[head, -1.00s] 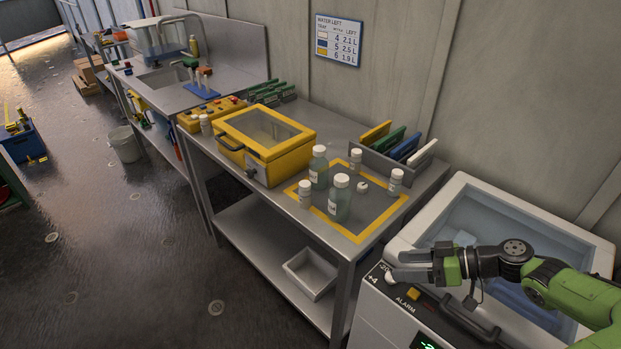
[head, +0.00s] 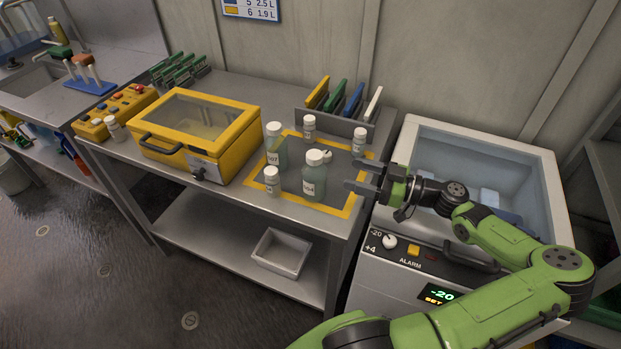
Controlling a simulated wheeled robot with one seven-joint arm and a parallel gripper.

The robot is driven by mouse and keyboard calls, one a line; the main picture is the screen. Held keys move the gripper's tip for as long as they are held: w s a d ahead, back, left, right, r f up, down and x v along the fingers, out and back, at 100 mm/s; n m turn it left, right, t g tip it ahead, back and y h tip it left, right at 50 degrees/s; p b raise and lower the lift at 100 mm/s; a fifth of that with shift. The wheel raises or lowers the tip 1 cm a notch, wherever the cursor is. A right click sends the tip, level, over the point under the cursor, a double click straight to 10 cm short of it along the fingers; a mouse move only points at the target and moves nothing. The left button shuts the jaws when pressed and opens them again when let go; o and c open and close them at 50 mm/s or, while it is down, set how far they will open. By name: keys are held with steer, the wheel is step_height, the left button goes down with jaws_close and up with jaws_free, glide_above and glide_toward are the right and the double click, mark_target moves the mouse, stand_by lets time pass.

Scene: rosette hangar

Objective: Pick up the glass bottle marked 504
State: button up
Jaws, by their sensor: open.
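Two larger greenish glass bottles stand upright inside the yellow-bordered area on the steel bench in the head view. The front bottle (head: 314,180) has a white cap and a small label that seems to read 504. The back bottle (head: 276,150) has a label that seems to read 507; both labels are hard to read. My gripper (head: 350,175) is open and empty, to the right of the front bottle. Its fingers point left toward that bottle, with a gap between them and it.
Small white-capped bottles stand around the glass ones: front left (head: 272,182), behind (head: 309,128) and right (head: 358,142). A yellow case (head: 198,132) is to the left. A rack of coloured panels (head: 343,118) stands behind. An open-topped freezer (head: 480,150) is under my arm.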

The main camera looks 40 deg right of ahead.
mark_target(320, 163)
steer(key=x, duration=1.1)
steer(key=shift+w+r, duration=0.2)
steer(key=shift+w, duration=0.1)
steer(key=shift+s, duration=0.1)
jaws_close()
